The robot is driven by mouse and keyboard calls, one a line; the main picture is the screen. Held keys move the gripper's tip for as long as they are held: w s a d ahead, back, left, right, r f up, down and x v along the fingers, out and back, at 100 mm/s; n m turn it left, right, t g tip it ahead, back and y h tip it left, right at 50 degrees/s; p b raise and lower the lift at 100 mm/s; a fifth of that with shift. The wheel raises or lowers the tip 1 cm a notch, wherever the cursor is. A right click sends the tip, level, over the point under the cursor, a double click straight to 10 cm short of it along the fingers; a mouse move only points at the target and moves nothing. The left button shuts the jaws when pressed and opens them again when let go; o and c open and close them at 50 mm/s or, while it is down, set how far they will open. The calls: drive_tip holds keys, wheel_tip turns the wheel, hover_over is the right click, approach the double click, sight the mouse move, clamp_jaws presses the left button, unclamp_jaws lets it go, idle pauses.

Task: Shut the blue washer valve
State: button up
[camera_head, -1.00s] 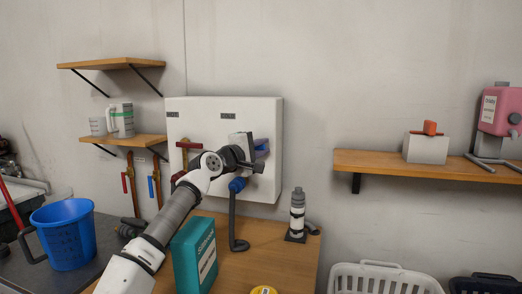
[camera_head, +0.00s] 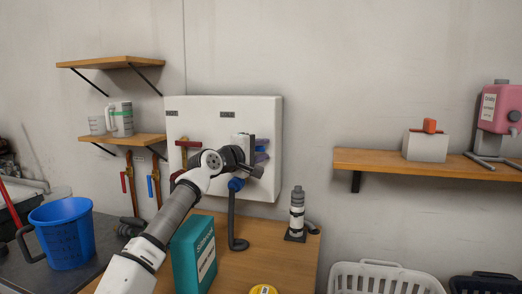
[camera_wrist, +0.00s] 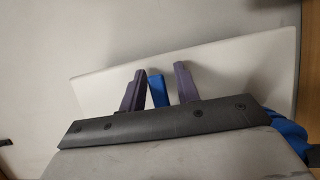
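The white washer box (camera_head: 210,120) is on the wall, with a red-handled valve (camera_head: 188,144) on its left side. On its right side, a blue fitting (camera_head: 236,184) joins a grey hose. My gripper (camera_head: 262,150) is in front of the box's right half and hides most of the blue valve there. In the wrist view, the blue valve handle (camera_wrist: 157,90) stands between the two purple fingers of my gripper (camera_wrist: 160,85). The fingers are apart; the handle is nearer the left finger, with a clear gap to the right one. Whether the left finger touches it, I cannot tell.
A teal box (camera_head: 195,255) stands on the wooden counter (camera_head: 270,240) below my arm. A grey and white bottle (camera_head: 297,213) stands to the right. A blue bucket (camera_head: 65,235) is at left. Wall shelves (camera_head: 110,63) flank the washer box.

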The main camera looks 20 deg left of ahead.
drive_tip(key=shift+o, duration=0.4)
drive_tip(key=b+v, duration=0.3)
drive_tip(key=v, duration=1.1)
drive_tip(key=shift+d, duration=0.1)
